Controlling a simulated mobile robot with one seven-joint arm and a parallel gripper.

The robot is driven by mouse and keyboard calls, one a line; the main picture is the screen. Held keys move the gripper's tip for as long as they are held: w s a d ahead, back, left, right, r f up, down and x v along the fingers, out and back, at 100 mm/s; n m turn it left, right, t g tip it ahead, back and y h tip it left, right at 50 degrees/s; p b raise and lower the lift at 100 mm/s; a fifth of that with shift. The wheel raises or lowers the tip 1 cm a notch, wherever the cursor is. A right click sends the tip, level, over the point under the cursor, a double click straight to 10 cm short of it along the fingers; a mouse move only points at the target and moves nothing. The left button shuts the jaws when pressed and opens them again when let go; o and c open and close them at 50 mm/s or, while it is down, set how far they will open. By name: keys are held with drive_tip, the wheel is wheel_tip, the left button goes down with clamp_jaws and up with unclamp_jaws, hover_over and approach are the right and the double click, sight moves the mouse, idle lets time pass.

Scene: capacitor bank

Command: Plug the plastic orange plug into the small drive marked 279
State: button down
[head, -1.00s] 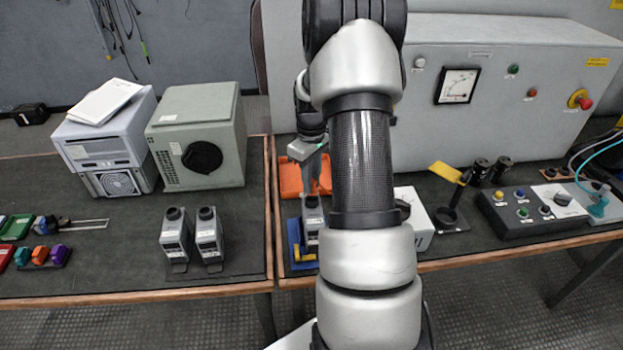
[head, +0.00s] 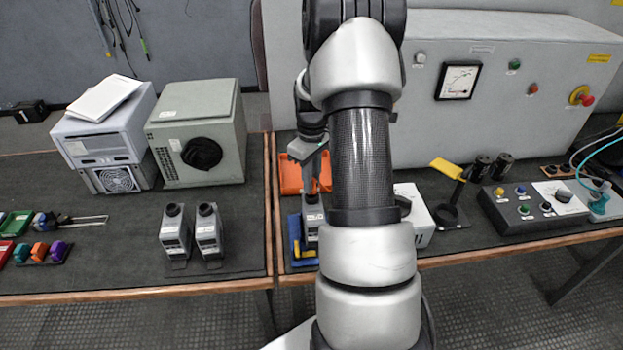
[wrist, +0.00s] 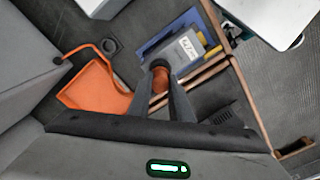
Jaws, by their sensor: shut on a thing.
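My gripper (wrist: 160,68) points down over a grey drive, with its fingertips shut on a small orange plug (wrist: 162,84) at the near end of the drive. The drive (wrist: 185,48) has a white label, too blurred to read in the wrist view. In the head view this drive (head: 311,218) stands below my gripper (head: 311,192), partly behind my arm. The fingertips hide its socket, so I cannot tell whether the plug is in it or just above it.
Two similar grey drives (head: 175,237) and (head: 208,234) stand on the left table. An orange tray (head: 292,174) lies behind my gripper; it also shows in the wrist view (wrist: 95,88). A blue-and-yellow holder (wrist: 152,48) surrounds the drive. A white box (head: 415,218) stands right of my arm.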

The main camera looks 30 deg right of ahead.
drive_tip(key=shift+f+b, duration=0.45)
drive_tip(key=shift+f, duration=0.3)
drive_tip(key=c, duration=1.5)
unclamp_jaws()
drive_tip(key=shift+c, duration=0.2)
wheel_tip(320, 180, up, 17)
drive_tip(key=p, duration=0.1)
drive_tip(key=shift+r, duration=0.2)
